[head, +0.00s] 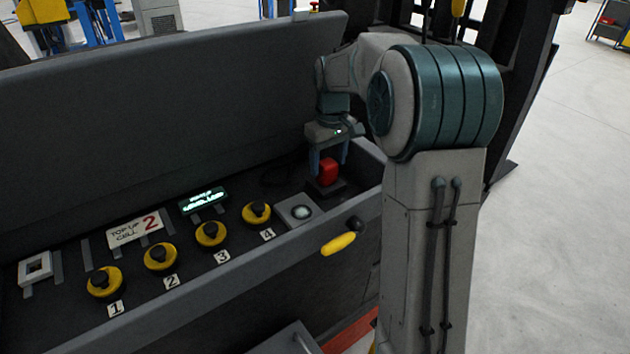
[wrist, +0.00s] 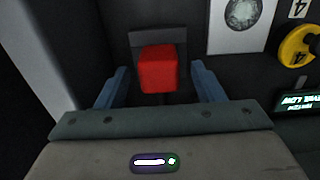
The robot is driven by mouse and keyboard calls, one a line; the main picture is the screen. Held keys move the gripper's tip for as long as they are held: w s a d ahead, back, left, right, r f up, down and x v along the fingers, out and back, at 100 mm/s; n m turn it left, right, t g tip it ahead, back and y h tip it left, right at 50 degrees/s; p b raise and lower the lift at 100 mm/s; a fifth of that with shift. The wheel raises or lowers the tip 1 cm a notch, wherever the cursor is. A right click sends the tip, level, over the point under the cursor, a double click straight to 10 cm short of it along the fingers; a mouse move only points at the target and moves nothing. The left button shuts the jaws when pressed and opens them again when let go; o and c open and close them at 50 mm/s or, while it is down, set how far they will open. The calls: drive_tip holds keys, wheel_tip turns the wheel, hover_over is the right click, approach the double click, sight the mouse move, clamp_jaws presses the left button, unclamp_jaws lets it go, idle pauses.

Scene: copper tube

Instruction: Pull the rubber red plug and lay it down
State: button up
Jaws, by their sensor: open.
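The red plug (head: 328,172) sits upright on a dark block at the right end of the open grey compartment. It also shows in the wrist view (wrist: 158,69) as a red block in front of a dark grey bracket. My gripper (head: 328,160) points down over the plug. In the wrist view my gripper (wrist: 160,82) is open, with one blue finger on each side of the plug and a gap visible on both sides. The plug's lower part is partly hidden by the finger and the dark block.
Several yellow caps with black knobs, such as cap 4 (head: 257,212), line the compartment. A white-framed round gauge (head: 298,210) stands left of the plug. A "top up cell 2" sign (head: 135,229) and a lit display (head: 203,200) are behind the caps. A yellow handle (head: 338,243) sits on the front wall.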

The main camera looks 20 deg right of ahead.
sight(327, 163)
drive_tip(key=f, duration=0.1)
drive_tip(key=f+b, duration=0.1)
drive_tip(key=shift+w+a+f, duration=0.1)
drive_tip(key=shift+a+f, duration=0.1)
drive_tip(key=shift+f, duration=0.2)
drive_tip(key=shift+d+f, duration=0.1)
drive_tip(key=shift+f, duration=0.2)
idle(0.8)
drive_tip(key=c, duration=1.3)
drive_tip(key=shift+d+r+p, duration=0.1)
drive_tip(key=shift+r+p, duration=2.5)
drive_tip(key=shift+r, duration=0.45)
drive_tip(key=shift+w, duration=0.1)
